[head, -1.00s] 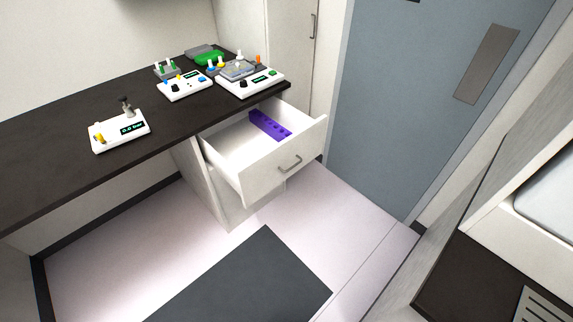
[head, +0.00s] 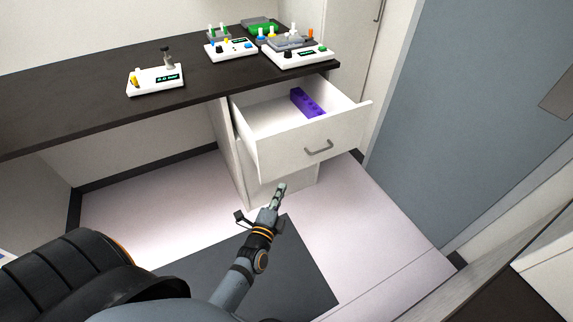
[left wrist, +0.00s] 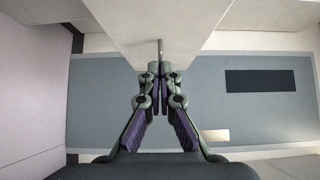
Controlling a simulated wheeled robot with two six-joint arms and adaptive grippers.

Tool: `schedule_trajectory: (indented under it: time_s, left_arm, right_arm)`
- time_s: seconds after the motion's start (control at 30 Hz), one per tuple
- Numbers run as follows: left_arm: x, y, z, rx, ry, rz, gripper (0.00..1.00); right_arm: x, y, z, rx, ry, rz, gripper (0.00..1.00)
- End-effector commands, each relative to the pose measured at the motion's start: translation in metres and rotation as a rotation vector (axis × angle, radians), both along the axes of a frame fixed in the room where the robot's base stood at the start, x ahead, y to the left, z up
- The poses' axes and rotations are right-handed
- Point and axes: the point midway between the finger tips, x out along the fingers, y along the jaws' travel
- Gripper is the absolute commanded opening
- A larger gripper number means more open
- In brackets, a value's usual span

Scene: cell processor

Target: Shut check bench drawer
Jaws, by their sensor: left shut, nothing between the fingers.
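The white bench drawer (head: 292,150) is pulled out under the dark bench top in the head view, with a grey bar handle (head: 319,149) on its front. A purple rack (head: 307,103) lies inside it. My left gripper (head: 280,188) is shut and empty, and appears just in front of and below the drawer front. In the left wrist view the shut fingers (left wrist: 161,72) point toward a pale panel edge (left wrist: 159,35), with a thin grey piece just beyond the tips. I cannot tell whether they touch it. My right gripper is in neither view.
The dark bench top (head: 110,108) carries a white device with a display (head: 155,79) and several other small devices toward the right. A grey-blue door (head: 470,120) stands at the right. A dark mat (head: 290,270) lies on the floor, and the floor before the drawer is clear.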

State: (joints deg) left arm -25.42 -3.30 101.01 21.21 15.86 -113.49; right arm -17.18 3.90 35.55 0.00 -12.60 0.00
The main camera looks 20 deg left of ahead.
Motion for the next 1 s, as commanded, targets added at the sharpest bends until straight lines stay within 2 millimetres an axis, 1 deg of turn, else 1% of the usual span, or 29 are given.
schedule_trajectory:
  time_s: [0.03, 0.17, 0.4, 0.53, 0.7, 1.0]
  left_arm:
    - [0.01, 0.001, 0.002, 0.001, -0.004, -0.001, 0.0]
    - [0.038, 0.004, 0.002, 0.0, -0.004, -0.001, 0.0]
    - [0.088, 0.011, 0.0, 0.0, -0.002, -0.001, 0.0]
    - [0.1, 0.028, -0.001, 0.003, 0.001, -0.002, 0.0]
    - [0.109, 0.04, -0.001, 0.001, 0.001, -0.001, 0.0]
    - [0.111, 0.042, 0.0, 0.0, 0.002, -0.001, 0.0]
  right_arm:
    - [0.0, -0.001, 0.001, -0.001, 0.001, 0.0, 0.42]
    - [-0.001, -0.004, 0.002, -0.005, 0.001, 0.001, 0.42]
    - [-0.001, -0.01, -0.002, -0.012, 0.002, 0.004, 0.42]
    - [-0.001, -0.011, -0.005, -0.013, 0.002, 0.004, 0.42]
    - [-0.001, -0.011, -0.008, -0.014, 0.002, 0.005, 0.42]
    - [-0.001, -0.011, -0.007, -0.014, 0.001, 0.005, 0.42]
